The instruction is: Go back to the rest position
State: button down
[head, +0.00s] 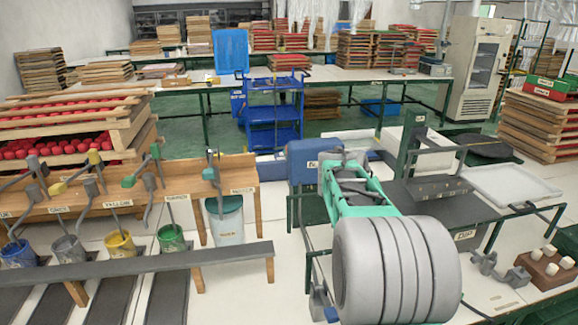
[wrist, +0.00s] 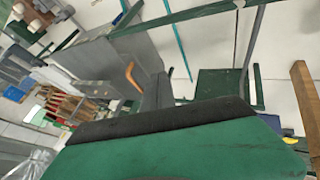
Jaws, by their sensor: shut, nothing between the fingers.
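My arm reaches forward from the lower right of the head view, with a large grey ribbed part nearest the camera and teal links beyond it. In the wrist view my gripper (wrist: 165,120) fills the bottom as a broad green shape with a dark edge. It is shut and holds nothing. In the head view I cannot make out its fingertips clearly at the far end of my arm, near the blue box (head: 303,160).
Paint pots, among them a yellow one (head: 121,246) and a green one (head: 172,239), stand at the left by a wooden rack (head: 232,168). A white tray (head: 512,186) lies on the right table. A block with white knobs (head: 545,270) sits front right. A blue cart (head: 275,114) stands behind.

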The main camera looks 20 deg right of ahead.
jog(key=s+a+n+t+y, duration=0.1)
jog(key=a+y, duration=0.1)
jog(key=a, duration=0.9)
jog(key=s+a+f+n+y, duration=0.1)
jog(key=s+a+f+y, duration=0.1)
jog(key=s+a, duration=0.6)
jog(key=s+a+f+n+y, duration=0.1)
jog(key=s+a+f+y, duration=0.1)
jog(key=s+a, duration=0.6)
jog(key=a+f, duration=0.1)
jog(key=a, duration=0.6)
jog(key=shift+s+a+n+g, duration=0.25)
jog(key=shift+a+n+g, duration=0.15)
jog(key=shift+f, duration=0.1)
